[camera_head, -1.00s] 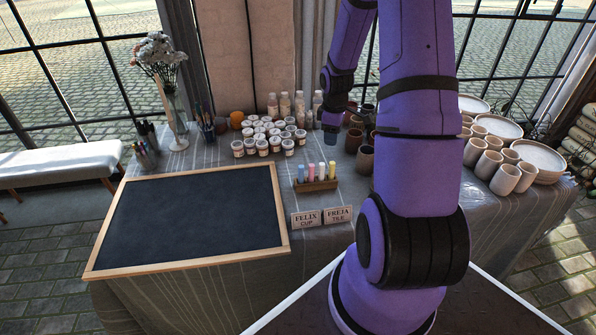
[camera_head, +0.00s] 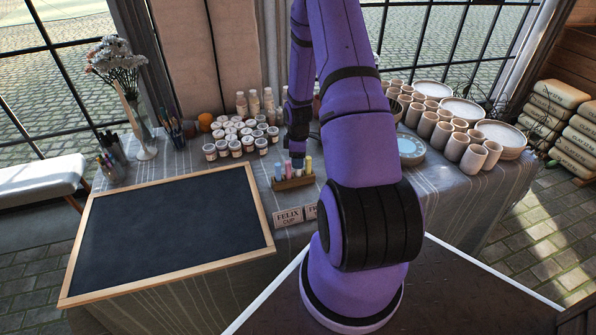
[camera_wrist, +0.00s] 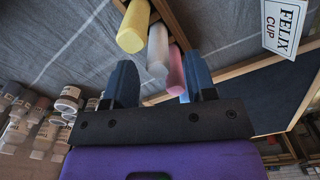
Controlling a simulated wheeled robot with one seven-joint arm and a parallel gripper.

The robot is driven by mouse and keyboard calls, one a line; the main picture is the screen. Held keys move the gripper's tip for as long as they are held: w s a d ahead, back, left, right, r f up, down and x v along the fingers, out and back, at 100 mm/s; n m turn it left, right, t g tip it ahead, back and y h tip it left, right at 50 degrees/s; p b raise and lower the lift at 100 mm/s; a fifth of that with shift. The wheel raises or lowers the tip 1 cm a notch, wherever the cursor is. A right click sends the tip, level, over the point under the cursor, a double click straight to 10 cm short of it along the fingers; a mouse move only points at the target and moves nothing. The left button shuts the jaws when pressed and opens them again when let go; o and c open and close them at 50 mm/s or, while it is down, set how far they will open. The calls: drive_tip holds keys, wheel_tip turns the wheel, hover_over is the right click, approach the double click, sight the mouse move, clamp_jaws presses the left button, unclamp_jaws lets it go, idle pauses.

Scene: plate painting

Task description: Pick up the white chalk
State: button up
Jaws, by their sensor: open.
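The white chalk (camera_wrist: 157,56) stands between the yellow chalk (camera_wrist: 133,28) and the pink chalk (camera_wrist: 175,74) in the wrist view. My gripper (camera_wrist: 160,82) is open, with its two dark fingers apart and the white and pink chalks showing in the gap. I cannot tell whether a finger touches a chalk. In the head view my gripper (camera_head: 297,161) is over the wooden chalk holder (camera_head: 293,184) and hides the white chalk. The blue chalk (camera_head: 278,171) is at the holder's left end.
A framed blackboard (camera_head: 165,228) lies to the left. Paint jars (camera_head: 235,148) stand behind, and cups (camera_head: 473,158) and plates stand to the right.

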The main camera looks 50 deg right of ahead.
sight(298, 171)
drive_tip(key=shift+f, duration=2.35)
clamp_jaws()
